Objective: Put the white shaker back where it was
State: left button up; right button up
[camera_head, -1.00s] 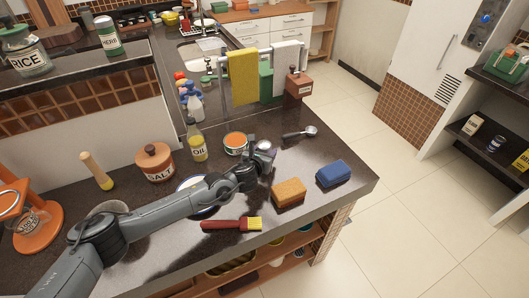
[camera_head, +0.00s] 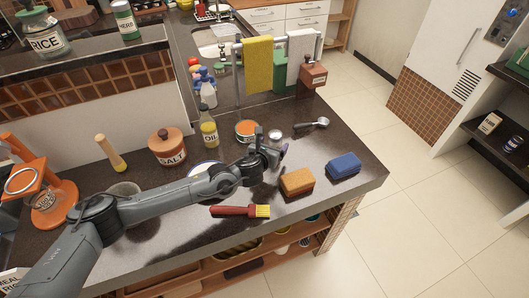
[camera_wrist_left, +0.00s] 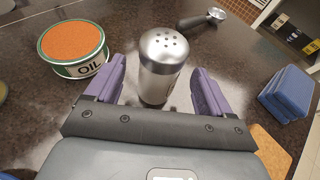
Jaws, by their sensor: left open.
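The shaker (camera_head: 275,135) stands upright on the dark counter, right of the round open tin with an orange top (camera_head: 247,131). In the left wrist view the shaker (camera_wrist_left: 161,66) has a silver, perforated cap and a pale grey body. My left gripper (camera_head: 275,148) is open, close to the shaker on its near side. In the left wrist view its purple fingers (camera_wrist_left: 157,90) stand on either side of the shaker's lower part, with visible gaps. The shaker's base is partly hidden by the gripper. My right gripper is not in view.
An oil bottle (camera_head: 208,128) and a salt jar (camera_head: 167,148) stand to the left. An orange sponge (camera_head: 297,182), a blue sponge (camera_head: 343,167) and a red-handled brush (camera_head: 240,211) lie nearer the counter's front edge.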

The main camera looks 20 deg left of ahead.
pick_arm(q)
jog(key=v, duration=0.8)
jog(key=shift+s, duration=0.25)
jog(key=shift+r, duration=0.1)
